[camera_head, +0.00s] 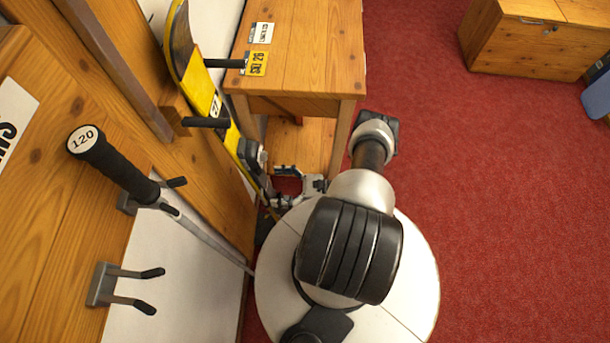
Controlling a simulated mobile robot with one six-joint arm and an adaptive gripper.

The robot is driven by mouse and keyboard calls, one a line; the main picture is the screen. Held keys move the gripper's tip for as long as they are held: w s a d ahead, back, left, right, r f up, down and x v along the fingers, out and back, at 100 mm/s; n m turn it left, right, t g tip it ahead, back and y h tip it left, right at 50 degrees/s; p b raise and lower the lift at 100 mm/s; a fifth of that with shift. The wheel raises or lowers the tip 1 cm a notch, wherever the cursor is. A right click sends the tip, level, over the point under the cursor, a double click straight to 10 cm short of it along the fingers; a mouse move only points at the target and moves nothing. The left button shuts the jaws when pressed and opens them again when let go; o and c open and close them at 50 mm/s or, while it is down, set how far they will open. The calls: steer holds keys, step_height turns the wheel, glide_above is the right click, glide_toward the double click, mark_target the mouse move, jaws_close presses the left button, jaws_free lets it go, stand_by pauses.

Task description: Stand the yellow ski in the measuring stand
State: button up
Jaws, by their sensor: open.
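The yellow ski (199,88) stands upright at the upper left, its dark curved tip toward the camera. A white number tag is on its face, and a dark binding (250,154) is lower down. Black pegs (207,122) reach across beside it, and a wooden post (118,68) with a block is to its left. These look like the measuring stand, but I cannot tell for certain. The ski's foot is hard to make out. My gripper (275,186) is open and empty, low down just right of the ski's lower part, apart from it as far as I can see.
A wooden bench (304,55) with small labels stands right of the ski. A pole with a black grip marked 120 (115,165) hangs at left, above an empty two-prong hook (104,285). A wooden chest (535,42) is at upper right. The red carpet (500,210) is clear at right.

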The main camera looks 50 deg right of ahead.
steer(key=v, duration=0.9)
stand_by(1.0)
steer(key=shift+s+d, duration=0.1)
steer(key=shift+s, duration=0.05)
steer(key=shift+v, duration=2.25)
